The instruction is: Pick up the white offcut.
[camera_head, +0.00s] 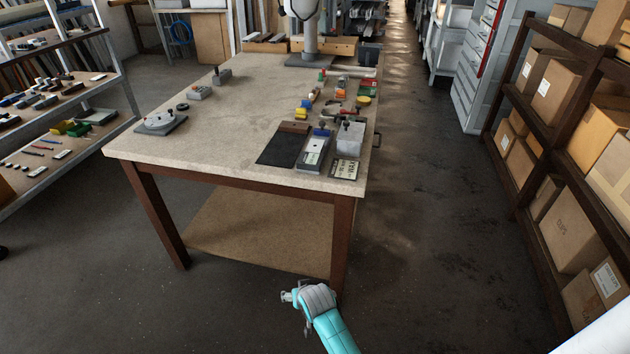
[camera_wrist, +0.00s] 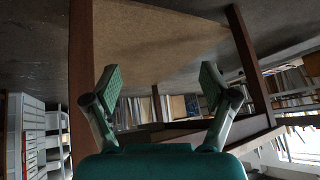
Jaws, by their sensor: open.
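I cannot single out the white offcut with certainty. Small white pieces lie on the shelf rack at the left, one on its upper board (camera_head: 98,77) and one on its lower board (camera_head: 62,154). A pale flat piece (camera_head: 314,150) also lies in a tray on the workbench (camera_head: 235,125). My gripper (camera_head: 288,297) is low in front of the workbench, below its top and well apart from all of these. In the wrist view my gripper (camera_wrist: 159,88) has its two green-padded fingers spread with nothing between them.
The workbench has a dark mat (camera_head: 279,149), a grey box (camera_head: 349,140) and several small parts along its right side. Its middle is mostly clear. A rack of cardboard boxes (camera_head: 568,140) stands at the right. The floor aisle between is free.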

